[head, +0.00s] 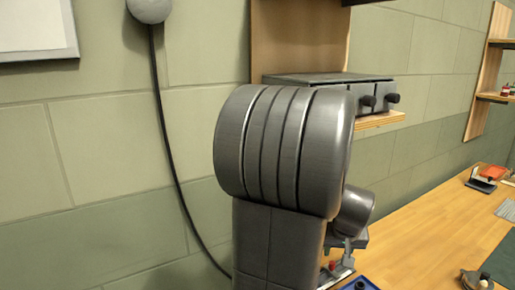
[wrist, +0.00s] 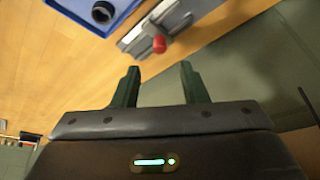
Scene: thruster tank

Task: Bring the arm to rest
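My gripper (wrist: 157,80) shows in the wrist view with its two dark fingers spread apart and nothing between them. It points toward a wooden bench top (wrist: 62,60). In the head view my own grey arm fills the middle and hides most of what lies behind it, and the gripper's fingers cannot be made out there.
A metal device with a red knob (wrist: 158,44) stands on the bench beyond the fingers, beside a blue tray (wrist: 70,8) holding a dark ring (wrist: 102,12). In the head view, a grey box with black knobs (head: 326,78) sits on a wall shelf (head: 380,120). A cable (head: 168,140) hangs left.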

